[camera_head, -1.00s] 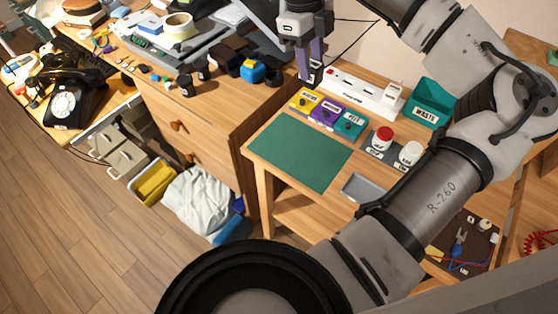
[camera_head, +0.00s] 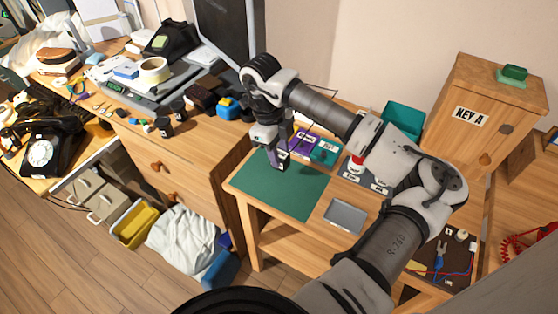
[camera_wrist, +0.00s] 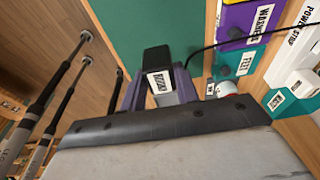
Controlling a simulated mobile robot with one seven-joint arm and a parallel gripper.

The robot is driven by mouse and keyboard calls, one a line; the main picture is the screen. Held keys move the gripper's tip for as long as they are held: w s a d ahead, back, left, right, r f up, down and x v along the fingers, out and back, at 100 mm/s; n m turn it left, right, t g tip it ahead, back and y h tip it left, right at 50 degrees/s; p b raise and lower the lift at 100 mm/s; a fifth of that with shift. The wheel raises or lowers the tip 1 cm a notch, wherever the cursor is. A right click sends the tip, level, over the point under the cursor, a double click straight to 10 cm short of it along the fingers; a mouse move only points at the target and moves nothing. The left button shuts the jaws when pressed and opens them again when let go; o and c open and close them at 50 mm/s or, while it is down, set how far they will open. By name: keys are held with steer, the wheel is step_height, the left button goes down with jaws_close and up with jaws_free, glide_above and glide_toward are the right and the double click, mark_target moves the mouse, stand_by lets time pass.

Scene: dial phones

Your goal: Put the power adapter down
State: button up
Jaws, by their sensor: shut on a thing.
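The power adapter (camera_wrist: 156,60) is a black block with a white label, gripped between the purple fingers of my gripper (camera_wrist: 158,90) in the wrist view. A thin black cord runs from near it toward the power strip (camera_wrist: 297,45) at the right. In the head view my gripper (camera_head: 277,160) points down low over the back part of the green mat (camera_head: 285,200). The adapter is hard to make out there, and I cannot tell whether it touches the mat.
Purple (camera_head: 301,143) and teal (camera_head: 325,151) labelled boxes stand just behind and right of the mat. A grey tray (camera_head: 346,215) lies to its right. A teal bin (camera_head: 403,118) and the KEY A cabinet (camera_head: 485,115) stand farther right. The mat's front is clear.

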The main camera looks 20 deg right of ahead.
steer(key=shift+f+p, duration=0.4)
steer(key=shift+f, duration=1.95)
steer(key=shift+f, duration=0.15)
steer(key=o, duration=0.7)
steer(key=shift+o, duration=0.2)
